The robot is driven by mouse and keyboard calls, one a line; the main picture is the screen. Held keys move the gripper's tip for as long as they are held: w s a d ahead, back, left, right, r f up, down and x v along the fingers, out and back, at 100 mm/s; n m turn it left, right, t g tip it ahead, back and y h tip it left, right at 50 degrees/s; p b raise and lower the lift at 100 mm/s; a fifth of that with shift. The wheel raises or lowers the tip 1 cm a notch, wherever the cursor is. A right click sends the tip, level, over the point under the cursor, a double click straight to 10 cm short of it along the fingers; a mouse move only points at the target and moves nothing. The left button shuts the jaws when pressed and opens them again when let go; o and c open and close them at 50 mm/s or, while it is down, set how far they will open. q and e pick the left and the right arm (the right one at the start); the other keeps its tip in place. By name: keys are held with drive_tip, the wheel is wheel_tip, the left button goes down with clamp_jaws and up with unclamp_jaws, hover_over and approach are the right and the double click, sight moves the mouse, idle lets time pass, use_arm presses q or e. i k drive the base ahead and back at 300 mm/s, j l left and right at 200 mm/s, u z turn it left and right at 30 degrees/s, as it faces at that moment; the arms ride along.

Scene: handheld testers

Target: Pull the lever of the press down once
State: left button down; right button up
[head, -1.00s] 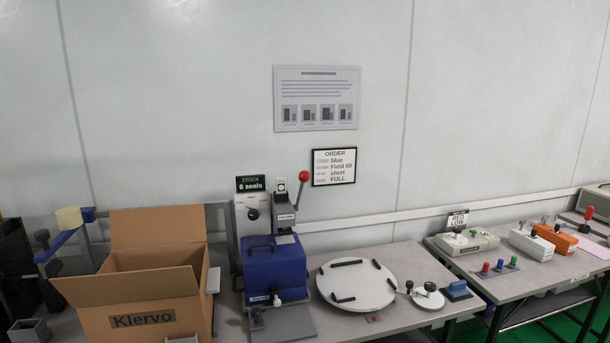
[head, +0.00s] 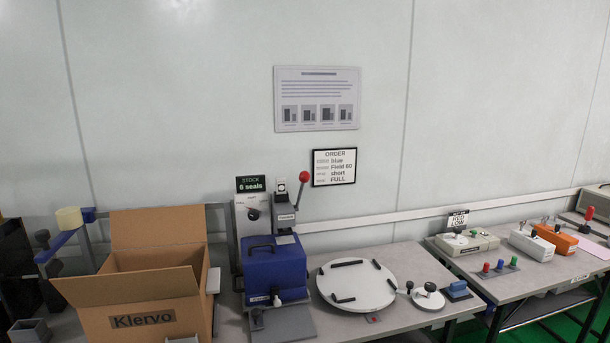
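The press (head: 283,224) stands on the grey bench behind a blue box-shaped tester (head: 274,267). Its lever (head: 300,191) points up and slightly to the right, with a red ball knob (head: 304,176) at its top end. The lever is raised. A dark block with a label sits at the lever's lower end. The lower part of the press is hidden by the blue tester. Neither of my grippers shows in the head view, and nothing touches the lever.
An open cardboard box (head: 143,321) marked Klervo stands at the left. A white round turntable (head: 378,294) with black handles lies right of the blue tester. A second bench (head: 520,280) at the right holds several small devices. The wall carries an order sign (head: 334,167).

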sight(304, 177)
drive_tip(key=i+z, duration=0.3)
drive_tip(key=i, duration=0.8)
